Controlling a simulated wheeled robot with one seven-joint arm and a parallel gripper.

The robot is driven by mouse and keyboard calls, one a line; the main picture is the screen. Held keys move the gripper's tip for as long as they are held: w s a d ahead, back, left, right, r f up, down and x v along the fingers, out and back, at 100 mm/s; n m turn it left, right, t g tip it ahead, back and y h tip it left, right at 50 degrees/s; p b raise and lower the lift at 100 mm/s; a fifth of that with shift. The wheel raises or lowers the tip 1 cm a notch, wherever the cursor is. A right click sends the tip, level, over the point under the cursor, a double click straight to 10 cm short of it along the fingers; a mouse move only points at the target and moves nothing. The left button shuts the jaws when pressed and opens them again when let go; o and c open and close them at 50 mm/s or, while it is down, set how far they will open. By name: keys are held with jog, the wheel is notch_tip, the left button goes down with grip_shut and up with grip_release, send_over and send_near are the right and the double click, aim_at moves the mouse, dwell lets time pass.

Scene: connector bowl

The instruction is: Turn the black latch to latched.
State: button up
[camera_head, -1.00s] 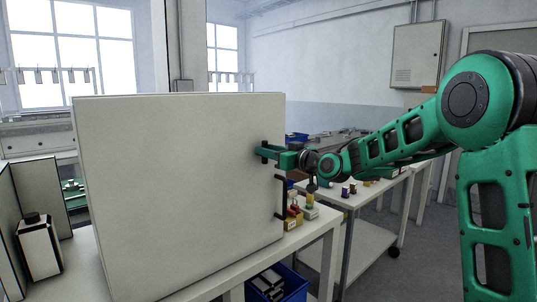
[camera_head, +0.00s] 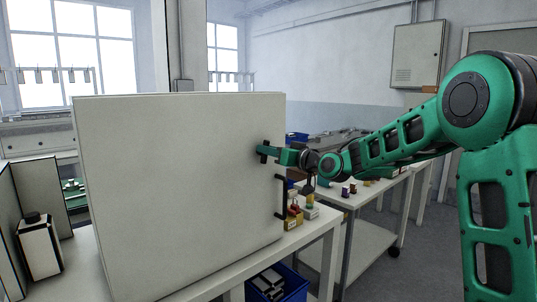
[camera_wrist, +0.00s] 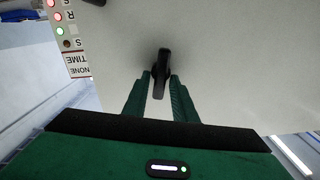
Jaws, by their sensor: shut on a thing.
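The black latch (camera_head: 263,152) is on the right part of a large pale cabinet door panel (camera_head: 180,190), near its right edge. In the wrist view the latch (camera_wrist: 161,72) is a short black bar standing along the line between the fingers. My gripper (camera_head: 277,155) reaches in from the right at the latch. In the wrist view the green fingers of my gripper (camera_wrist: 159,90) sit one on each side of the latch, shut on it. The fingers hide part of the latch in the head view.
A black bracket handle (camera_head: 280,197) is below the latch on the door's right edge. Small coloured parts (camera_head: 294,215) stand on the white table right of the door. A blue bin (camera_head: 277,285) is below. In the wrist view a label panel with small lights (camera_wrist: 66,30) shows at upper left.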

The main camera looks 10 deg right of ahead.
jog(key=shift+w+d+f+m, duration=0.15)
jog(key=shift+d+f+m, duration=0.1)
jog(key=shift+m, duration=2.35)
jog(key=shift+w+d+f+m, duration=0.1)
jog(key=shift+d+f+m, duration=0.15)
jog(key=shift+m, duration=2.35)
jog(key=shift+w+d+f+m, duration=0.15)
jog(key=shift+d+m, duration=0.1)
jog(key=shift+m, duration=2.35)
jog(key=o, duration=0.8)
jog(key=shift+f, duration=0.1)
jog(key=v, duration=1)
jog(key=shift+s, duration=0.3)
